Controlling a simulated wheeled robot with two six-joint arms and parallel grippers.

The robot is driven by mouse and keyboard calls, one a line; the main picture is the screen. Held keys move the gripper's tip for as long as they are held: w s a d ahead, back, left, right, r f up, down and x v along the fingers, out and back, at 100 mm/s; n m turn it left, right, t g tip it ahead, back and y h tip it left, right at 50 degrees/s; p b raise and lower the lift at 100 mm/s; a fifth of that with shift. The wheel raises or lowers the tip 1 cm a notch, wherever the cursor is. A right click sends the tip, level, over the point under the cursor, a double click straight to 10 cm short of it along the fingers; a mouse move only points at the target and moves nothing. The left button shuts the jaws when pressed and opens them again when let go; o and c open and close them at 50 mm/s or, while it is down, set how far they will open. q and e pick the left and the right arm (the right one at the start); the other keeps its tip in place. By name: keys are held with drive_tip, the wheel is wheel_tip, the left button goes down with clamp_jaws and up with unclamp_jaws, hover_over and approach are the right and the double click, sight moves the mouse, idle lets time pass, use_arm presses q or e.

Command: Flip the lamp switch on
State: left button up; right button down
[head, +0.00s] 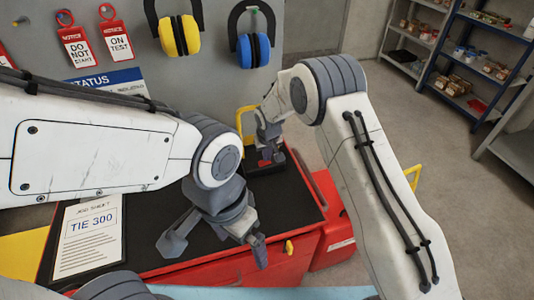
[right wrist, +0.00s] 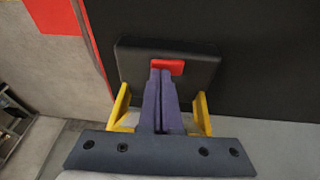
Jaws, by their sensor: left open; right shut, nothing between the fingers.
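The lamp is a black box (right wrist: 205,62) with a yellow bracket (right wrist: 202,108) and a red switch (right wrist: 171,67) on its face. In the head view the black box (head: 262,166) and yellow bracket (head: 241,117) sit at the far end of the bench mat, partly hidden by my right gripper (head: 269,153). In the right wrist view my right gripper (right wrist: 160,73) is shut and empty, its fingertips overlapping the red switch. I cannot tell whether they touch it. My left gripper (head: 213,257) is open and empty above the mat, well apart from the lamp.
A red bench (head: 230,268) carries the black mat (head: 292,197). A job sheet reading "TIE 300" (head: 90,232) lies at left. Yellow (head: 181,35) and blue (head: 254,50) ear defenders and red tags (head: 77,47) hang on the panel behind. Shelves (head: 480,60) stand at back right.

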drive_tip(key=shift+f, duration=0.1)
drive_tip(key=shift+d+f+b, duration=0.25)
drive_tip(key=shift+f+b, duration=0.25)
drive_tip(key=shift+b, duration=0.3)
drive_tip(key=shift+r, duration=0.25)
drive_tip(key=shift+a+f, duration=0.1)
